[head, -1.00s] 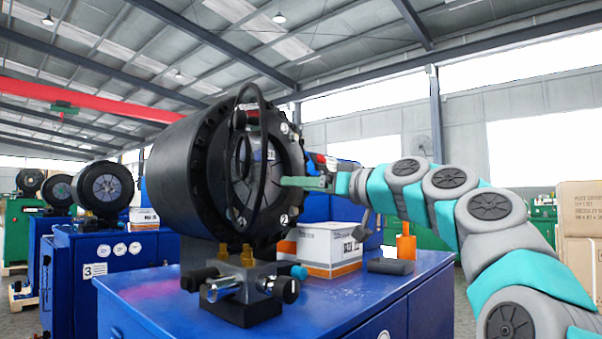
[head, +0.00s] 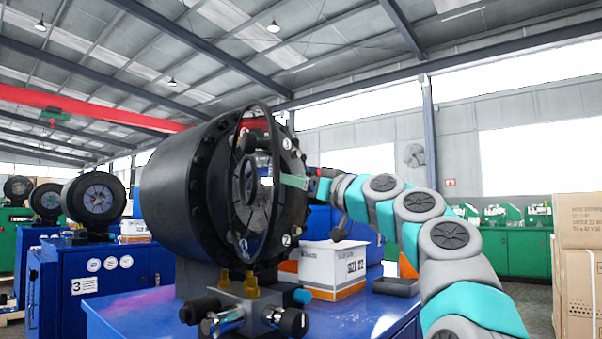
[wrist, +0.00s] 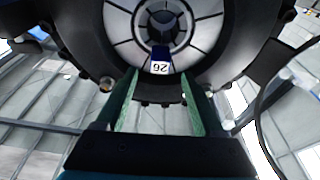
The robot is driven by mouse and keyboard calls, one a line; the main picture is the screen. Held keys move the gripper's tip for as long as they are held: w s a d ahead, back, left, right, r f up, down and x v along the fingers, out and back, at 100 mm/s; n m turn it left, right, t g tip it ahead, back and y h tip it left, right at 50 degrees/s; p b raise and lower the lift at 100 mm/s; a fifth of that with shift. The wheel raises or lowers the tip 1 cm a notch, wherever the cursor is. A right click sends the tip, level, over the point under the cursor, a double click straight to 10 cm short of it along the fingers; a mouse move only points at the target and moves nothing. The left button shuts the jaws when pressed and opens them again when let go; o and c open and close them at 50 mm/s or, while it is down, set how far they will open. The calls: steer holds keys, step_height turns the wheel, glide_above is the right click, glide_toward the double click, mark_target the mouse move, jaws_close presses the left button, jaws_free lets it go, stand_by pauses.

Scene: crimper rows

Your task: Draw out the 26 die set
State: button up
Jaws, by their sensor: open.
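The black round crimper head (head: 190,190) stands on a blue cabinet. Its open face holds a ring of grey die segments (wrist: 115,22), seen close up in the wrist view. A blue and white tag (wrist: 160,67) marked 26 shows upside down at the ring's lower edge; a small white patch (head: 267,181) shows on the face in the head view. My gripper (wrist: 159,74) is open, its green fingers on either side of the tag with gaps between. In the head view my gripper (head: 293,181) reaches the face from the right. Finger contact with the dies cannot be told.
A black cable loop (head: 236,150) hangs across the crimper face. Valve fittings (head: 250,312) stand in front below it. A white and orange box (head: 333,268) and a dark tray (head: 395,286) sit on the blue cabinet top (head: 140,310). More crimpers (head: 94,198) stand at left.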

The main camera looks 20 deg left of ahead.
steer(key=shift+p+x, duration=2)
steer(key=shift+x, duration=1.25)
jaws_close()
steer(key=shift+s+d, duration=0.1)
steer(key=shift+d, duration=0.05)
steer(key=s+d+b, duration=0.3)
steer(key=d+b, duration=0.2)
steer(key=d, duration=0.3)
steer(key=shift+s+d+b, duration=0.25)
steer(key=shift+s+b, duration=0.05)
stand_by(0.4)
steer(key=shift+r, duration=0.1)
